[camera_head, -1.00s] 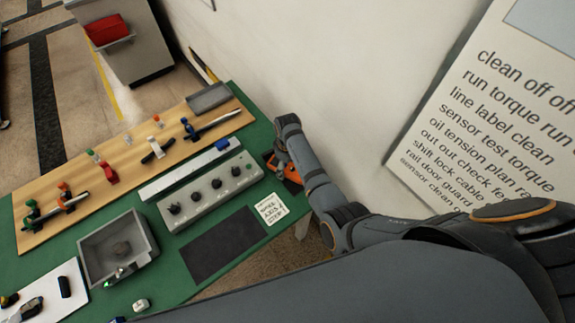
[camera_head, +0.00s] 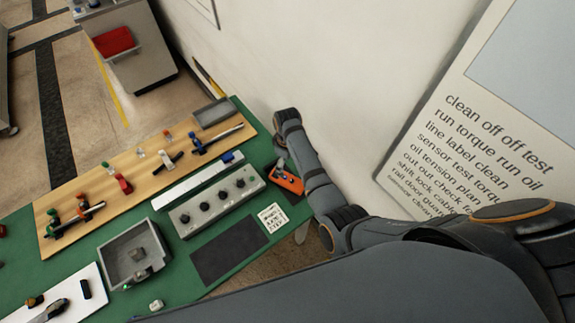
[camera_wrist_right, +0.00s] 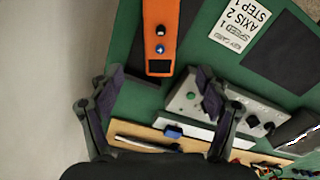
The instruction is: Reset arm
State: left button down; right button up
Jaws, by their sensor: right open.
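My right gripper (camera_head: 281,146) is at the far right edge of the green table, beside the wall, at the end of my dark grey arm. In the right wrist view its two fingers (camera_wrist_right: 160,84) are spread wide, with nothing between them. An orange control box (camera_head: 287,181) with buttons lies on the table close by the gripper. In the right wrist view the orange box (camera_wrist_right: 160,36) lies beyond the fingertips, apart from them. My left gripper is not seen.
The green table (camera_head: 187,284) holds a wooden board (camera_head: 101,178) with clamps, a grey knob panel (camera_head: 212,208), a grey bin (camera_head: 108,258), a dark mat (camera_head: 230,248) and a printed card (camera_head: 273,217). A white wall (camera_head: 290,60) stands close behind my right arm.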

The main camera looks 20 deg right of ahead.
jog(key=shift+r, duration=0.3)
